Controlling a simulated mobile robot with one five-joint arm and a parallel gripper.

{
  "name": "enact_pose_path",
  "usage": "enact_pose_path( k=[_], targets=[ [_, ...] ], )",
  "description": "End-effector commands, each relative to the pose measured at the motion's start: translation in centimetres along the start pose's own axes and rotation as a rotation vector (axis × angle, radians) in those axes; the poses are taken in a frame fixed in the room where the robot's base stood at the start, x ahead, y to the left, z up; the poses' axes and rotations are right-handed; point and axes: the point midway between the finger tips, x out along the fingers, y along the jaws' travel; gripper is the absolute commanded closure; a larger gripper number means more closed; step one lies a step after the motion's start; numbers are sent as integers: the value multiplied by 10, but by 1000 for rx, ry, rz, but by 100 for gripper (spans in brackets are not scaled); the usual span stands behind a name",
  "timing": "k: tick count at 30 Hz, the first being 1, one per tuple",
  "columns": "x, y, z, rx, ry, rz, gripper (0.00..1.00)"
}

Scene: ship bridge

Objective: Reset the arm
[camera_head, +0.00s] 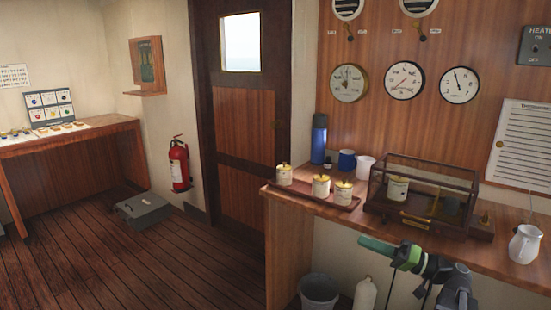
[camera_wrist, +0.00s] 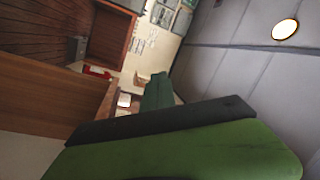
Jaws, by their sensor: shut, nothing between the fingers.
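My gripper (camera_head: 366,242) shows at the lower right of the head view, in front of the wooden counter's front edge and below the glass case. Its green fingers point left and are shut with nothing between them. My black arm runs from it to the lower right. In the wrist view my green gripper (camera_wrist: 158,86) fills the lower middle, and the room appears tilted on its side.
The counter (camera_head: 385,222) bears a glass case (camera_head: 465,212), several lidded jars on a tray (camera_head: 310,193), a blue flask (camera_head: 319,140) and a white jug (camera_head: 524,245). Below stand a bucket (camera_head: 318,290) and a white bottle (camera_head: 365,294). The left floor is mostly open.

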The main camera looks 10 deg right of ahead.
Motion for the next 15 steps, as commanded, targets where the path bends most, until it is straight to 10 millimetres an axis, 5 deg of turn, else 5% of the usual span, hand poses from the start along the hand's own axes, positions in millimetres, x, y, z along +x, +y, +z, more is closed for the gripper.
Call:
enact_pose_path(
  k=[1,3,7,11,15],
  targets=[
    [39,8,24,27,-88,8,100],
    [87,21,62,63,-217,45,100],
    [161,42,146,116,-477,151,100],
    [204,63,235,133,-744,324,100],
    [209,89,306,99,-976,584,100]
  ],
)
